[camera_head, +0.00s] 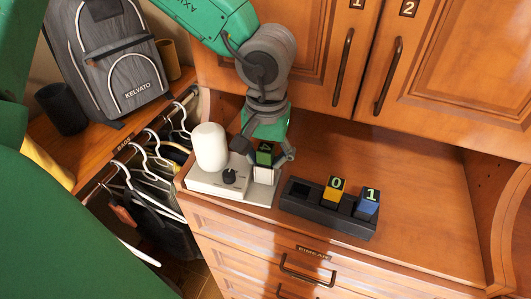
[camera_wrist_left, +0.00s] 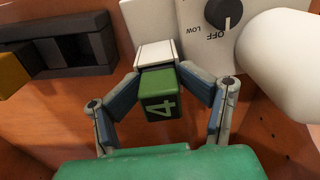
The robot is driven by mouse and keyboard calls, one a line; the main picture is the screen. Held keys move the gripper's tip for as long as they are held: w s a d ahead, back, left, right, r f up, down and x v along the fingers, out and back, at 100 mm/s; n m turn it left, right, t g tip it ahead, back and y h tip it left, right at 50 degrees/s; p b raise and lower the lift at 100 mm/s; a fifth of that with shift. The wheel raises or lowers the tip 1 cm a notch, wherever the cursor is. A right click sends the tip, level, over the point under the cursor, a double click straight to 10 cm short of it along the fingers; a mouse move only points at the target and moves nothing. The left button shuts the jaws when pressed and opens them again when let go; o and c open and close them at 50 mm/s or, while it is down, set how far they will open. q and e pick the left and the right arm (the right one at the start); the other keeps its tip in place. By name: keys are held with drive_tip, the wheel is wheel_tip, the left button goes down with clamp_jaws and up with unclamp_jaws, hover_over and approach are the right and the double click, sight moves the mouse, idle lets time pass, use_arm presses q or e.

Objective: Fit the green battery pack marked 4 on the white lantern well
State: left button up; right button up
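The white lantern (camera_head: 210,148) stands on a flat pale base with a dark knob, at the left of the wooden counter; its base also shows in the left wrist view (camera_wrist_left: 205,45). The white well (camera_head: 266,174) is a raised block at the base's right end, also in the left wrist view (camera_wrist_left: 155,54). The green battery pack marked 4 (camera_wrist_left: 160,97) is upright at the well's mouth; how far it sits inside, I cannot tell. My left gripper (camera_wrist_left: 162,80) has its fingertips against both sides of the pack. My right gripper is not in view.
A black holder (camera_head: 310,207) right of the lantern carries a yellow pack marked 0 (camera_head: 333,190) and a blue pack marked 1 (camera_head: 368,201); its left slot is empty. The counter's right side is clear. Cabinet doors (camera_head: 440,60) rise behind; hangers hang at left.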

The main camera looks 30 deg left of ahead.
use_arm(q)
drive_tip(key=shift+w+f, duration=0.1)
drive_tip(key=shift+f, duration=0.1)
drive_tip(key=shift+r, duration=0.1)
wheel_tip(320, 180, up, 12)
drive_tip(key=shift+w+d+f, duration=0.1)
idle(0.4)
idle(0.7)
